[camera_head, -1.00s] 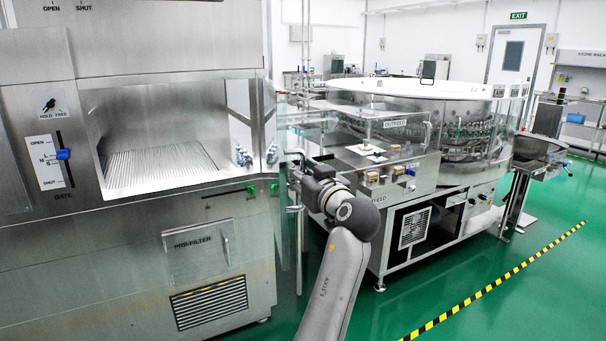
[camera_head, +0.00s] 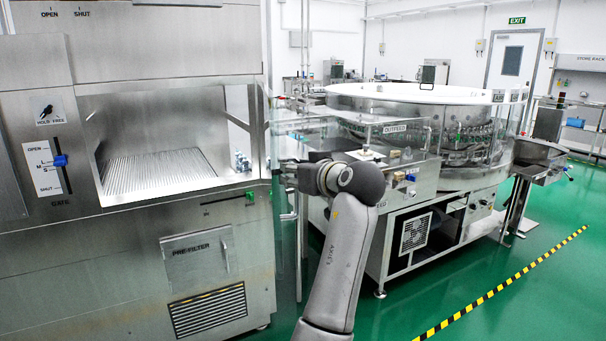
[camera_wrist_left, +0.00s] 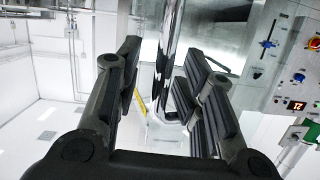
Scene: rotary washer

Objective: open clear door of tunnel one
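The clear door (camera_head: 288,255) seems to be the narrow see-through pane at the right end of the steel tunnel in the head view; its edges are hard to make out. My left gripper (camera_head: 289,168) is at the pane's upper part, partly hidden by my own wrist. In the left wrist view my left gripper (camera_wrist_left: 165,95) has its fingers apart. A shiny metal bar (camera_wrist_left: 172,40) runs between them, nearer the right finger; whether they touch is unclear. My right gripper is not in view.
The tunnel's open hatch (camera_head: 160,165) and blue gate lever (camera_head: 61,160) are at left. The rotary washer (camera_head: 425,95) and its outfeed stand close at right. A control panel (camera_wrist_left: 290,70) shows in the wrist view. The green floor (camera_head: 400,320) is clear in front.

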